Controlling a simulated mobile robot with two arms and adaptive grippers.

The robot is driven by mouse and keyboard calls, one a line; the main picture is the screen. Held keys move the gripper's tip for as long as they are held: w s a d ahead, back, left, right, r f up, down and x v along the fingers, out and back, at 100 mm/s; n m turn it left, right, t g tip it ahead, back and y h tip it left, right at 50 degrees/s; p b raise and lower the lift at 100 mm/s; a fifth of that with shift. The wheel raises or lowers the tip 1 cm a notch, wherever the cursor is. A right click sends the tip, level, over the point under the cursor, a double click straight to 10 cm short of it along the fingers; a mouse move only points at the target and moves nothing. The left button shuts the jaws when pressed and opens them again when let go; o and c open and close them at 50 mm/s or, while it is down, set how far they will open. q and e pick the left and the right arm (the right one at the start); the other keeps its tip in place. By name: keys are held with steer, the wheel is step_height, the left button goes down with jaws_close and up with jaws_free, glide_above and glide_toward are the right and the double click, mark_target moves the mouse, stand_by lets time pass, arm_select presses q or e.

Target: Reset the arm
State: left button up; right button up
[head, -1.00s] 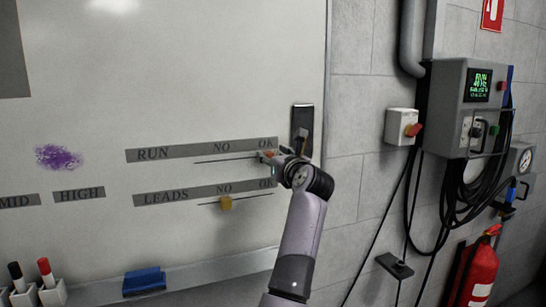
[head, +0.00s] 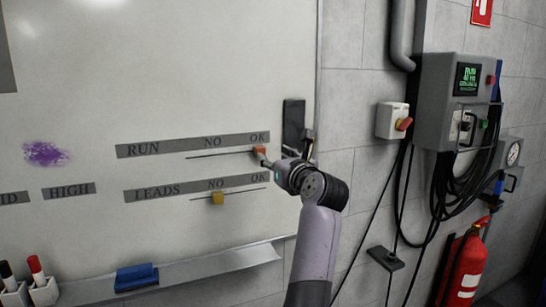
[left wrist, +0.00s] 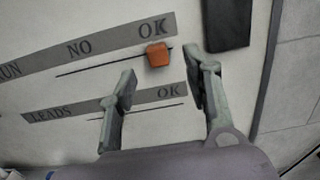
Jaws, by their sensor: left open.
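My left gripper (head: 265,162) is in front of the whiteboard, just to the right of the orange slider knob (head: 259,151) on the RUN line. In the left wrist view my left gripper (left wrist: 160,88) has its fingers apart and empty. There the orange knob (left wrist: 158,55) sits under the OK end, beyond and between the fingertips, and looks clear of them. The yellow knob (head: 218,198) on the LEADS line sits under NO. My right gripper is not in view.
The whiteboard (head: 120,90) has a dark holder (head: 293,125) by its right edge, close to my arm. A tray with a blue eraser (head: 136,277) runs below. A wall box with cables (head: 455,100), a red-knobbed switch (head: 393,121) and an extinguisher (head: 466,270) are on the right.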

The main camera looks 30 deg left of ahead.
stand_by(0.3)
